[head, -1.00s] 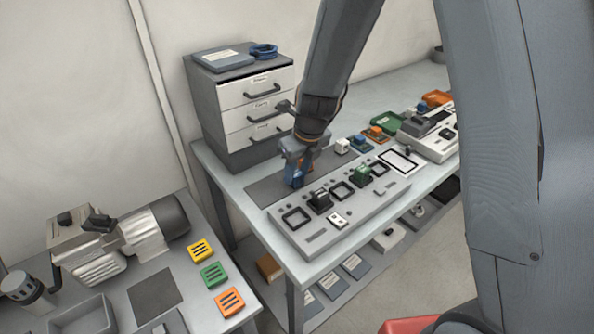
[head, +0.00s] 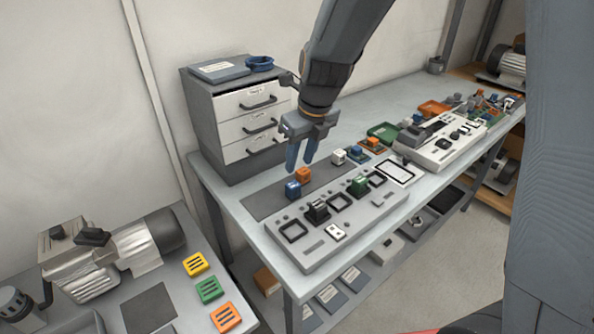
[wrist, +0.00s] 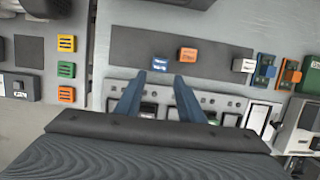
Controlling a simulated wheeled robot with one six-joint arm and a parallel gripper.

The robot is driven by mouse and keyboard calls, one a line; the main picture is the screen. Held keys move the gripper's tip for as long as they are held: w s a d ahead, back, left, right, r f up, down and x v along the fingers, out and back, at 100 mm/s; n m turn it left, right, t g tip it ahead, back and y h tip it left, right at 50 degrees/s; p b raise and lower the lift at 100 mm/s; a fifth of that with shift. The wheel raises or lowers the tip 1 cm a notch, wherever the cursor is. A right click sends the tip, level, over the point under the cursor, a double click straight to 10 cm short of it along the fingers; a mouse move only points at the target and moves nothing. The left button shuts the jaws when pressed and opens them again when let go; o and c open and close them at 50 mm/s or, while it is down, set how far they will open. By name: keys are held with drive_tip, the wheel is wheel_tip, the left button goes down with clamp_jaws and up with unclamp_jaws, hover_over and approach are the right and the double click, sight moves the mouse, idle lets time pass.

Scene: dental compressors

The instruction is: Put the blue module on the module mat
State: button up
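The blue module (head: 293,190) sits upright on the dark grey module mat (head: 262,203), close beside an orange module (head: 304,174). My gripper (head: 300,166) is open and empty above these two modules, its blue fingers pointing down and apart from them. In the wrist view the blue module (wrist: 160,63) lies just beyond the gap between the open fingers (wrist: 160,80). The mat (wrist: 130,45) shows around it there, and the orange module (wrist: 187,54) is to its right.
A control panel (head: 318,250) with square sockets and a black and a green module runs along the mat's front. A drawer cabinet (head: 205,115) stands behind left. The mat's left part is bare.

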drive_tip(key=s+d+f+n, duration=0.1)
drive_tip(key=s+d+n, duration=0.6)
drive_tip(key=n, duration=0.7)
drive_tip(key=s+d+f+n+g+h, duration=0.1)
drive_tip(key=s+d+n, duration=0.6)
drive_tip(key=n, duration=0.8)
drive_tip(key=s, duration=0.3)
drive_tip(key=shift+f+h, duration=0.15)
drive_tip(key=shift+h, duration=0.15)
